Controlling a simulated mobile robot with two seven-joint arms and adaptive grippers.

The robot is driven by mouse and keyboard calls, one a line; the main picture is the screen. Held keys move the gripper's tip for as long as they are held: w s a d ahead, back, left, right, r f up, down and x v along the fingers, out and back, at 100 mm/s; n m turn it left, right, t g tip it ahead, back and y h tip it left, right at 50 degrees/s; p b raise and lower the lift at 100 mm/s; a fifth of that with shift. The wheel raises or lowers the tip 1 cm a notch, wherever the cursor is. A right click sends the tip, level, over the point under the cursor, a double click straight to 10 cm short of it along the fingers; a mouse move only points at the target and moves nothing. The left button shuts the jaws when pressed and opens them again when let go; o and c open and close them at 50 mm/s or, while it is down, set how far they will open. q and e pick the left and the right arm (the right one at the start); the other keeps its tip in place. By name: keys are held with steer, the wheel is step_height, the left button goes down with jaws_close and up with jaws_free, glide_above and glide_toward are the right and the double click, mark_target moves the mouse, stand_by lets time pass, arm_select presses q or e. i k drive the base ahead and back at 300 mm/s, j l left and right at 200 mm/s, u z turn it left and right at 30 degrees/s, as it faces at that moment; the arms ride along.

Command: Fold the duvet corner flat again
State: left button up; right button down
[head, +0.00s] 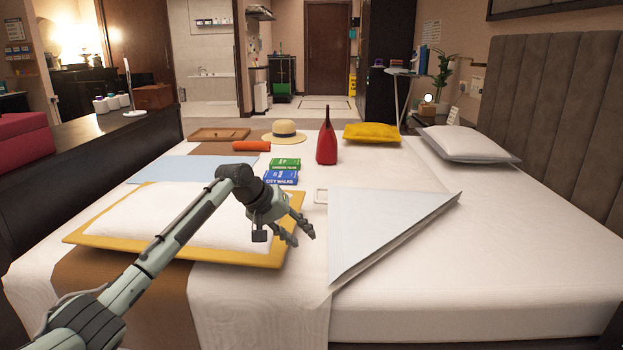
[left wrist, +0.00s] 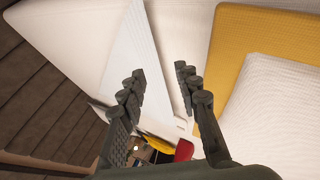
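The duvet corner (head: 385,225) is a pale blue-white triangular flap on the white bed, right of centre in the head view. Its right edge stands raised off the bed, with a pointed tip at the far right. It also shows in the left wrist view (left wrist: 138,45), ahead of the fingers. My left gripper (head: 304,238) is open and empty, just left of the flap and apart from it. In the left wrist view its two fingers (left wrist: 160,70) are spread with nothing between them. My right gripper is not in view.
A yellow-edged cushion (head: 90,230) with a white top lies under my left arm. The bed right of the flap (head: 520,235) is clear.

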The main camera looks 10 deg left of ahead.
mark_target(363, 223)
steer(key=i+j, duration=0.15)
steer(key=i, duration=0.25)
steer(key=i+j, duration=0.15)
steer(key=i, duration=0.25)
steer(key=i+j, duration=0.15)
steer(key=i, duration=0.25)
